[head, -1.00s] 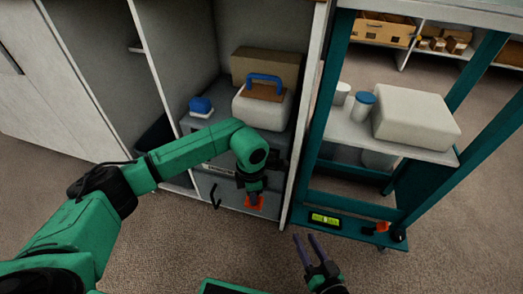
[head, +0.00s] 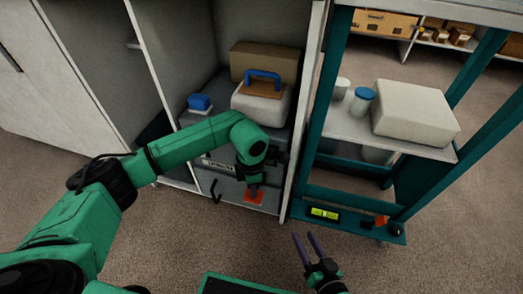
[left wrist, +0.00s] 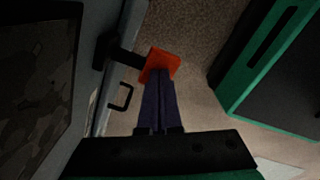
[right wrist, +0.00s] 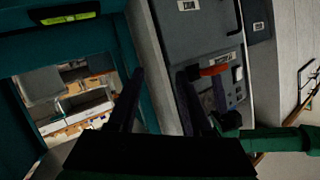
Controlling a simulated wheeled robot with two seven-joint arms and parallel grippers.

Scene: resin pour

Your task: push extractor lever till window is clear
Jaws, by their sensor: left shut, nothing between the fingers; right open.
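The orange-red lever paddle (head: 254,198) sticks out low on the front of the grey cabinet unit. In the left wrist view the paddle (left wrist: 161,62) sits on a black arm coming from that unit. My left gripper (head: 253,190) is shut and empty, with its fingertips at the paddle, seemingly touching it. A dark mottled panel (left wrist: 35,65) lies at the left of the left wrist view; I cannot tell whether it is the window. My right gripper (head: 304,240) is open and empty, low in front of the teal cart. The paddle also shows in the right wrist view (right wrist: 214,70).
A black hook handle (head: 215,192) is left of the paddle. The teal cart at right carries a white box (head: 414,114), a blue-lidded jar (head: 363,101) and a green-yellow display (head: 325,214). A cabinet side wall separates cart and unit. Carpet in front is mostly open.

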